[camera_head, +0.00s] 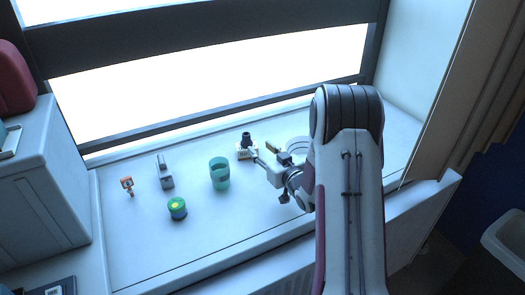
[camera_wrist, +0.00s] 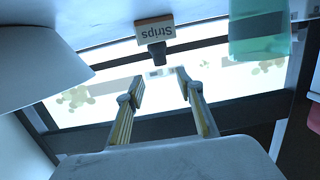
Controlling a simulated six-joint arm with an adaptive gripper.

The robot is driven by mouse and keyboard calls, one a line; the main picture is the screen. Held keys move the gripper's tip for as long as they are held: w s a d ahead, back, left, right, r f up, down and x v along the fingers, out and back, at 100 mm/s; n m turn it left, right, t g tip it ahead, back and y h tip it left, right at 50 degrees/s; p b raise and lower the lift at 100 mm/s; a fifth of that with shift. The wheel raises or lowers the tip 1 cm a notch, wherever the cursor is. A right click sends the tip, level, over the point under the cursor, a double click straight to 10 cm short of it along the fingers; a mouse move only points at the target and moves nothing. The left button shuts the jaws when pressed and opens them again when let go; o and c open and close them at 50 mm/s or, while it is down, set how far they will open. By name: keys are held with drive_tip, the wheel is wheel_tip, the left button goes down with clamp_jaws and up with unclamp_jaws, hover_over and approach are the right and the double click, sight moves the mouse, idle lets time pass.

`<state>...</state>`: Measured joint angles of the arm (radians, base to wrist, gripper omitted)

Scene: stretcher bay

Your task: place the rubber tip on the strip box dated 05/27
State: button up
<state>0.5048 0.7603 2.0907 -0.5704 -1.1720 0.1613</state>
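The strip box (camera_head: 246,155) is a small pale box on the windowsill. In the wrist view, which is upside down, the box (camera_wrist: 148,24) shows the word "Strips"; I cannot read a date. A dark rubber tip (camera_head: 246,138) stands upright on the box, apparently resting on it. The tip (camera_wrist: 157,53) also shows in the wrist view, beyond my fingertips and apart from them. My gripper (camera_head: 263,151) is open and empty, just right of the box. Its two spread fingers (camera_wrist: 159,87) show nothing between them.
A teal cup (camera_head: 220,175) stands left of the gripper. Farther left are a green-and-blue jar (camera_head: 177,209), a grey device (camera_head: 165,174) and an orange item (camera_head: 127,184). A white round vessel (camera_head: 297,143) is close on the right, partly hidden by my arm. The window is behind.

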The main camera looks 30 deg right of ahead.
drive_tip(key=shift+r, duration=0.1)
drive_tip(key=s+a+r+g+h, duration=0.3)
drive_tip(key=s+a+r+g, duration=0.35)
drive_tip(key=s+r, duration=0.65)
drive_tip(key=s+a+g+y, duration=0.1)
drive_tip(key=s+a, duration=0.3)
drive_tip(key=s, duration=0.5)
drive_tip(key=s+a+r+g+y, duration=0.1)
drive_tip(key=s+a, duration=0.4)
drive_tip(key=s, duration=0.5)
drive_tip(key=s+a+g, duration=0.2)
drive_tip(key=s+a, duration=0.2)
drive_tip(key=s, duration=0.5)
drive_tip(key=shift+s+a+r+y, duration=0.35)
drive_tip(key=shift+s+a+y, duration=0.05)
